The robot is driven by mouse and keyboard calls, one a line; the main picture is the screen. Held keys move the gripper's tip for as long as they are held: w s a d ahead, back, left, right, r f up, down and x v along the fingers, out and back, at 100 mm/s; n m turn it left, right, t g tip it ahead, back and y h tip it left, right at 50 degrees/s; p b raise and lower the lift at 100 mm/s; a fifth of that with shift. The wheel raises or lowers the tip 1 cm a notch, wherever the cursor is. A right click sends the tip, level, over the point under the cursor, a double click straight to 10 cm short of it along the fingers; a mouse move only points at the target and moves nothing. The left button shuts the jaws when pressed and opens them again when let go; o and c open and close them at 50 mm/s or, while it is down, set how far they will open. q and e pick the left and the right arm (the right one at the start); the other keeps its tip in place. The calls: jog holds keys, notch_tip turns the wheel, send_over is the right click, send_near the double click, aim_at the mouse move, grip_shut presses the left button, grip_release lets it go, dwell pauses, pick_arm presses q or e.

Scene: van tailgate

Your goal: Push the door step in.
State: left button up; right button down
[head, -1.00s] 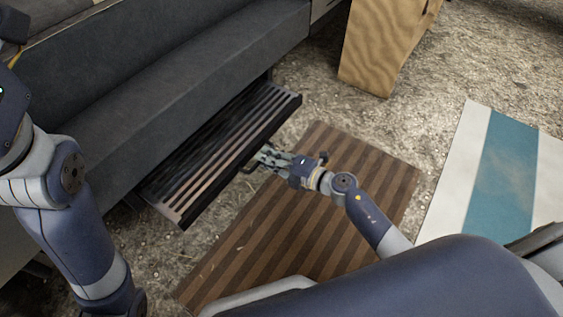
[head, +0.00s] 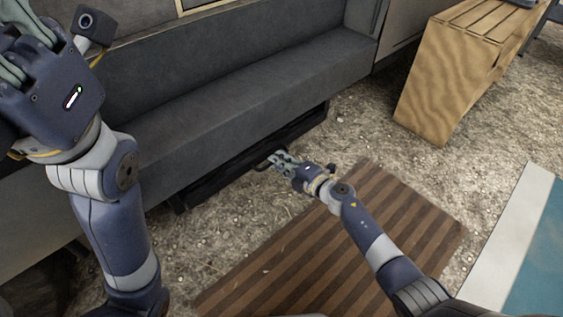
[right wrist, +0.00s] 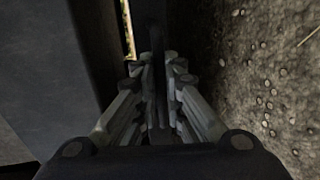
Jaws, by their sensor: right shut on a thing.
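The door step (head: 232,176) sits under the van's side, with only its dark front edge showing and its slatted top hidden below the body. My right gripper (head: 278,158) is at the middle of that front edge, shut on the step's dark handle. In the right wrist view my right gripper (right wrist: 158,80) has its fingers on both sides of a dark bar. My left gripper (head: 22,66) is raised at the upper left of the head view, away from the step; its fingers are partly cut off.
A striped brown mat (head: 345,245) lies on gravelly ground in front of the step. A wooden slatted crate or table (head: 440,95) stands at the upper right. A white and blue mat (head: 530,240) lies at the right. Bare ground lies between the mat and the van.

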jog(key=c, duration=1.7)
grip_release()
jog(key=shift+w+a+r, duration=0.25)
jog(key=shift+r, duration=0.2)
jog(key=shift+a+f, duration=0.1)
jog(key=shift+f, duration=0.05)
